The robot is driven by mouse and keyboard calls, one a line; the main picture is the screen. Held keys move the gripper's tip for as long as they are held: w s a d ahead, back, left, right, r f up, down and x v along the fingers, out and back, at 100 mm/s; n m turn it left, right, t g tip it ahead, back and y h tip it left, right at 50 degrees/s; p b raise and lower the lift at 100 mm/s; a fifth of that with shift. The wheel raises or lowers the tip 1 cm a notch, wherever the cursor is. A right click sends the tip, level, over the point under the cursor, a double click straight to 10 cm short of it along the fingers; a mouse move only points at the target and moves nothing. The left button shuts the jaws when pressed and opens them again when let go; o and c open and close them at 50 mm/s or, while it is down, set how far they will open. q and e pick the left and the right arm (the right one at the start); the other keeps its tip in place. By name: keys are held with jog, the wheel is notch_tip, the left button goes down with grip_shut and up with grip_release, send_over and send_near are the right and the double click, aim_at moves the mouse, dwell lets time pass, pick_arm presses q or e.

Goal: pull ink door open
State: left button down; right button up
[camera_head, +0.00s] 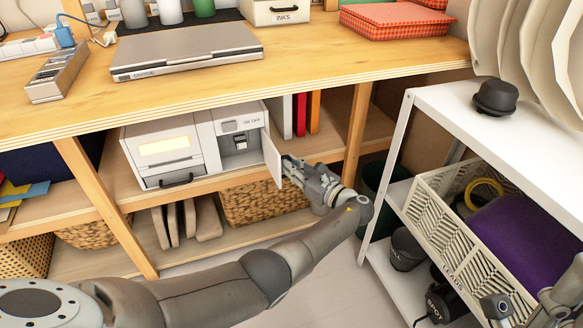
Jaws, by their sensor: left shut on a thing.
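A white printer-like device (165,150) stands on the shelf under the wooden worktop. The ink door (271,155), a thin white panel on the device's right side, stands swung outward. Behind it an open bay (238,142) with a grey and dark inside shows. My left gripper (286,168) is at the door's outer edge, shut on it. The fingertips are small in the view and partly merge with the door edge. Grey parts of my right arm (565,302) show at the lower right corner; its jaws cannot be made out.
Upright binders (300,114) stand right of the device. A wooden post (357,130) is right of my left gripper. A white cart (420,100) with a slatted crate (445,215) stands at the right. Wicker baskets (262,202) sit below. Floor shows at the bottom middle.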

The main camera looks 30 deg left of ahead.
pick_arm(q)
jog(key=shift+a, duration=0.1)
jog(key=c, duration=1.5)
grip_release()
jog(key=shift+c, duration=0.2)
jog(key=v, duration=0.7)
jog(key=shift+d, duration=0.25)
